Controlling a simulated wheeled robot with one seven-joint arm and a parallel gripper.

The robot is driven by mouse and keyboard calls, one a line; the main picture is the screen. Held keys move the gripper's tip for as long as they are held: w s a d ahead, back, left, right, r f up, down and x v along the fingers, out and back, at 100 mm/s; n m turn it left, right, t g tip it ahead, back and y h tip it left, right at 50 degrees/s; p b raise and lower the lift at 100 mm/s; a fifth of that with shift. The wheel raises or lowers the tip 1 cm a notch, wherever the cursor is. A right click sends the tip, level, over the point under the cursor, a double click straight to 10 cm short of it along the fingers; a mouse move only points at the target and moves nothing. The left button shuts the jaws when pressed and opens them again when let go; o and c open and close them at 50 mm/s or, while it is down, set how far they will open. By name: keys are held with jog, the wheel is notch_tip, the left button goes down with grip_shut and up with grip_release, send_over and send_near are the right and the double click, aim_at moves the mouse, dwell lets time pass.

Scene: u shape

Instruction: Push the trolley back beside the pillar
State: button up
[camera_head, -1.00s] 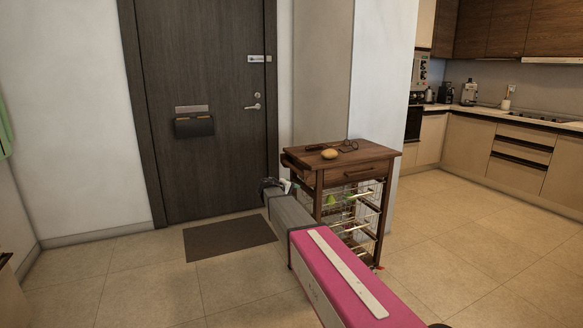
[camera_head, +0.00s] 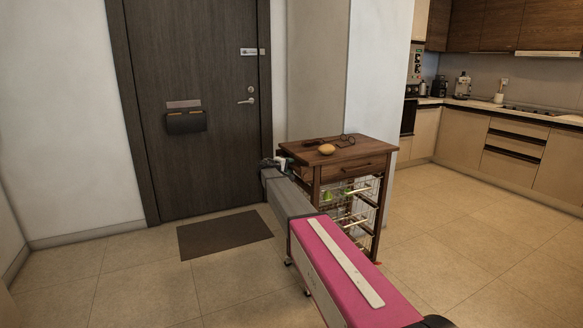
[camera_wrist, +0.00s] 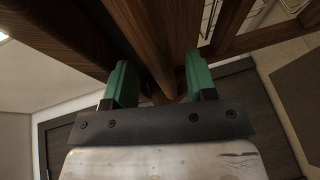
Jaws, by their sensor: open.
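The trolley (camera_head: 352,158) is a dark wooden cart with a drawer and wire baskets. It stands upright in front of the pale pillar (camera_head: 378,75); I cannot tell whether they touch. My gripper (camera_wrist: 160,82) is at the trolley's upper left side, partly hidden behind my own arm in the head view. In the wrist view its two green fingers are apart, with a round wooden bar (camera_wrist: 143,45) of the trolley running between them. The fingers do not appear closed on the bar. My arm hides the trolley's lower left part.
A yellow fruit (camera_head: 326,149) and a pair of glasses (camera_head: 346,140) lie on the trolley top. A dark door (camera_head: 195,70) with a doormat (camera_head: 224,234) is to the left. Kitchen cabinets (camera_head: 480,145) stand at the right. The tiled floor between is clear.

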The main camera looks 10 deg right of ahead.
jog(key=shift+x, duration=1.1)
grip_shut()
jog(key=w+d, duration=0.4)
jog(key=d, duration=0.8)
jog(key=w+d, duration=0.4)
jog(key=d, duration=0.9)
jog(key=w+d, duration=0.4)
jog(key=d, duration=0.9)
jog(key=shift+w+d, duration=0.1)
jog(key=shift+w, duration=0.05)
grip_release()
jog(key=v, duration=1)
jog(key=shift+s+a, duration=0.25)
jog(key=shift+a, duration=0.05)
